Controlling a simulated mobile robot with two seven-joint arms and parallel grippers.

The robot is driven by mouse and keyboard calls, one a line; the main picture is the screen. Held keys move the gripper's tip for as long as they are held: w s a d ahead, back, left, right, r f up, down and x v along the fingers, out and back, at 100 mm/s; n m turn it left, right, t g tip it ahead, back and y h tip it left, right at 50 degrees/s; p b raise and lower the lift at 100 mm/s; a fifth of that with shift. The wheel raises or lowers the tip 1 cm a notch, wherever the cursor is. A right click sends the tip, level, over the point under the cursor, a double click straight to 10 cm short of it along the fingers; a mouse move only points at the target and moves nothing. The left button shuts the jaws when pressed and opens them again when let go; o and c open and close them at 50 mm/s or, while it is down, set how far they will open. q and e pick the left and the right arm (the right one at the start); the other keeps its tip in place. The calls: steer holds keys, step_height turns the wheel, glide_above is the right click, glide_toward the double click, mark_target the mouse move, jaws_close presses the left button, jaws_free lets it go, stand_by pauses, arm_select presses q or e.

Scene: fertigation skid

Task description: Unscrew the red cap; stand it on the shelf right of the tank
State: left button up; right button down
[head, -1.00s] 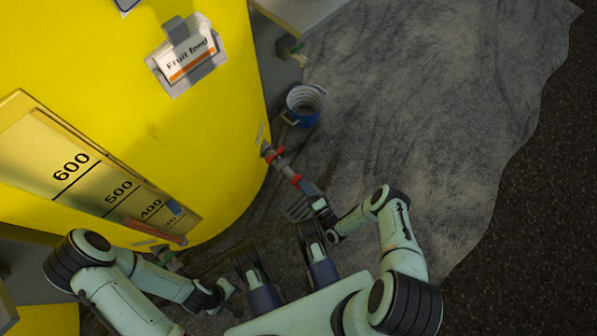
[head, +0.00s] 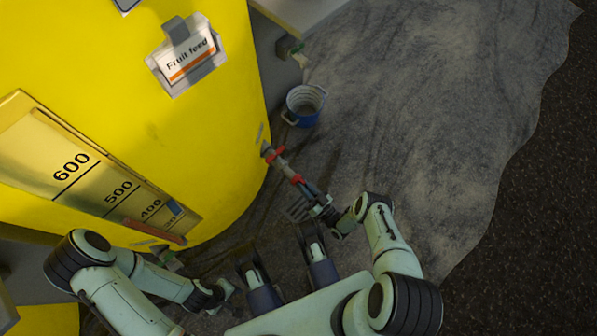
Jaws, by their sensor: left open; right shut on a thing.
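The yellow tank (head: 215,130) fills the left of the head view. A grey outlet pipe (head: 284,165) with a red part (head: 275,153) near the tank slants down to the right from its lower side. The red cap (head: 297,179) shows at the pipe's outer end. My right gripper (head: 304,187) is at that end, in line with the pipe, and is shut on the red cap; its fingers partly hide it. I cannot tell how far the cap is turned. My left gripper (head: 227,288) is open and apart from everything, low in the view.
A blue bucket (head: 303,104) stands on the floor beside the tank. A pale shelf-like surface (head: 300,12) is at the top, right of the tank, with a small grey fitting (head: 288,46) below its edge. The grey floor sheet (head: 430,110) to the right is clear.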

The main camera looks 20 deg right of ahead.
steer(key=n+y, duration=0.1)
steer(key=n, duration=0.3)
steer(key=shift+w, duration=0.1)
steer(key=r+p+v, duration=0.1)
steer(key=p+v, duration=0.1)
steer(key=v, duration=0.5)
steer(key=shift+r, duration=0.25)
stand_by(0.6)
steer(key=shift+d, duration=0.1)
